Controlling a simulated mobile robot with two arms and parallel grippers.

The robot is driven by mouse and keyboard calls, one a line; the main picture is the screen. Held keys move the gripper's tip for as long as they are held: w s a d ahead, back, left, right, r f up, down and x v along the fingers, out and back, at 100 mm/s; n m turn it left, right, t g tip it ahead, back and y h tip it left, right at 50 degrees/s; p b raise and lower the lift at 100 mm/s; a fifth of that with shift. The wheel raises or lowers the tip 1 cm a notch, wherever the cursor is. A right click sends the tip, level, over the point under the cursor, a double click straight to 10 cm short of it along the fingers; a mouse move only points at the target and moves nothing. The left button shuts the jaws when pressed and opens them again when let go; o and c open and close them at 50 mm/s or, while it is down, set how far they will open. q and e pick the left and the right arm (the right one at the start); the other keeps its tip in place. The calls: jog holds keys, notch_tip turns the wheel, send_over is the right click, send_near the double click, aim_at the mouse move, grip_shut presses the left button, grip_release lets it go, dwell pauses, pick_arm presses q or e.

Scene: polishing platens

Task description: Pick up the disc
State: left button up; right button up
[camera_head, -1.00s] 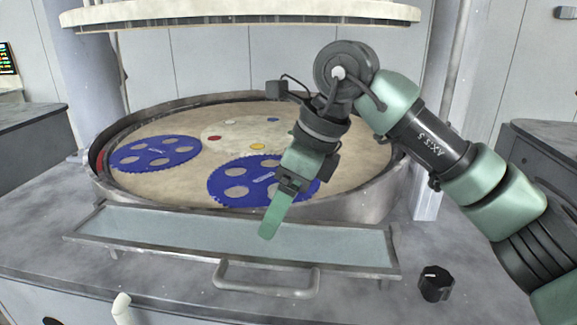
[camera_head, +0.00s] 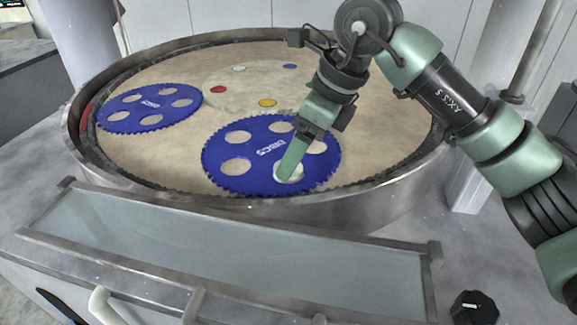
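A pale disc (camera_head: 289,174) appears to lie in the front hole of the near blue toothed carrier (camera_head: 223,181). It is partly hidden by my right gripper (camera_head: 285,174), whose green fingertips point down at that hole. I cannot tell whether they touch the disc, or whether the fingers are open or shut, since they overlap in this view. The carrier's other visible holes show the beige platen. My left gripper is not in view.
A second blue carrier (camera_head: 122,122) lies at the left of the beige platen (camera_head: 150,160). A central hub (camera_head: 245,93) bears colored dots. A raised metal rim (camera_head: 300,215) surrounds the platen. In front are a glassy panel (camera_head: 220,248) and a black knob (camera_head: 474,308).

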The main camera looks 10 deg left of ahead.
jog(key=x, duration=0.3)
jog(key=shift+w+f, duration=0.15)
jog(key=shift+w, duration=0.05)
jog(key=shift+s+f, duration=0.1)
jog(key=shift+s, duration=0.05)
jog(key=shift+d+f, duration=0.1)
jog(key=shift+f, duration=0.05)
jog(key=c, duration=1.6)
jog(key=shift+o, duration=0.2)
jog(key=shift+p, duration=0.3)
